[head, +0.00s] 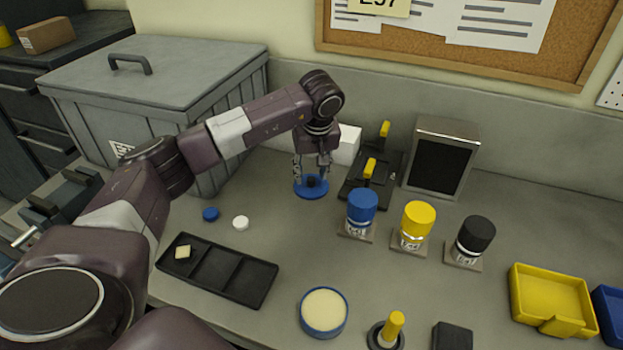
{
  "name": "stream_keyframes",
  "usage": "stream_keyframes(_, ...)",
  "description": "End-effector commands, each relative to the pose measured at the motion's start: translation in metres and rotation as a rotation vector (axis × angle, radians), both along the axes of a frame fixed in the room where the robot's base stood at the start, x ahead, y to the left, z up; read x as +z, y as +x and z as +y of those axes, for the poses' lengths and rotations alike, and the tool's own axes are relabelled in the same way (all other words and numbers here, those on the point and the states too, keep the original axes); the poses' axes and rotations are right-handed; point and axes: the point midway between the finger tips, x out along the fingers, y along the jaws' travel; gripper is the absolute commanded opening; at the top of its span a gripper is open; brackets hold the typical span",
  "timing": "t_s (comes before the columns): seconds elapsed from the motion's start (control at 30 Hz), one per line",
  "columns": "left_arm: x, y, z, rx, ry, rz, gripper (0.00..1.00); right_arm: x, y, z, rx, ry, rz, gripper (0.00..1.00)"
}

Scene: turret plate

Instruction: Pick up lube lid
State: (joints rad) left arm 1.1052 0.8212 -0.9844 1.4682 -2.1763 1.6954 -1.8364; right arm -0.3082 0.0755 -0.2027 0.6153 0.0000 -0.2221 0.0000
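The lube lid (318,193) is a blue disc with a dark knob in its middle. It lies flat on the grey bench, left of the black stand with yellow handles. My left gripper (311,176) points down right over it, with its fingers spread apart on either side of the knob. Whether the fingertips touch the lid cannot be told. A round blue tub (324,312) of pale cream stands open at the front of the bench. My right gripper is not in view.
A black divided tray (247,283) lies left of the tub. Blue, yellow (418,220) and black-capped bottles stand to the right. The black stand (357,195) and a grey-framed screen (440,160) are close behind. A large grey bin (215,125) stands at left.

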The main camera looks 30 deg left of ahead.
Motion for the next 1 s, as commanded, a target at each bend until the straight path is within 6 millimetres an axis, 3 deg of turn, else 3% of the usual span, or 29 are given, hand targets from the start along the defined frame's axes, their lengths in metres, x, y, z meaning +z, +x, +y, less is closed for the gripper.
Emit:
stream_keyframes(0.2, -0.019, 0.004, 0.003, 0.000, -0.001, 0.000, 0.37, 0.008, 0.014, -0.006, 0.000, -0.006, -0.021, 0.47)
stream_keyframes(0.4, -0.020, 0.004, 0.003, -0.001, -0.001, -0.001, 0.37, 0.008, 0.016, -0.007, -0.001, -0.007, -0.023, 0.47)
stream_keyframes(0.73, -0.019, 0.004, 0.004, 0.000, -0.001, -0.001, 0.02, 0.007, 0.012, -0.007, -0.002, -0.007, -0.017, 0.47)
stream_keyframes(1.0, -0.019, 0.004, 0.004, -0.001, -0.001, -0.002, 0.00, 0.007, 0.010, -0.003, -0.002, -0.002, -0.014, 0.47)
